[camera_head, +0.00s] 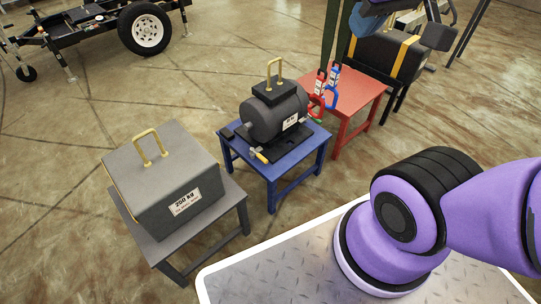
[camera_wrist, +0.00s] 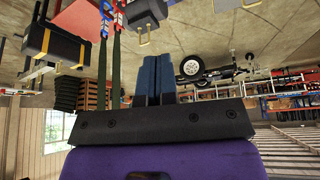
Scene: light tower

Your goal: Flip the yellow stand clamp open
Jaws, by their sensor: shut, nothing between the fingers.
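The yellow stand clamp (camera_head: 260,156) is a small yellow lever at the front left of the dark base under the black cylindrical machine (camera_head: 272,116), on the blue stand (camera_head: 272,172). It is too small to tell its position well, and I cannot make it out in the wrist view. My gripper (camera_wrist: 156,57) shows two dark blue fingers side by side in the wrist view, shut and empty. It is away from the clamp. A blue shape at the top edge of the head view may be part of my gripper.
Green straps (camera_head: 329,38) with red and blue hooks hang behind the machine, near the red table (camera_head: 346,98). A grey 250-marked box (camera_head: 165,175) stands on a grey table at left. A black yellow-strapped case (camera_head: 385,52) sits at back right.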

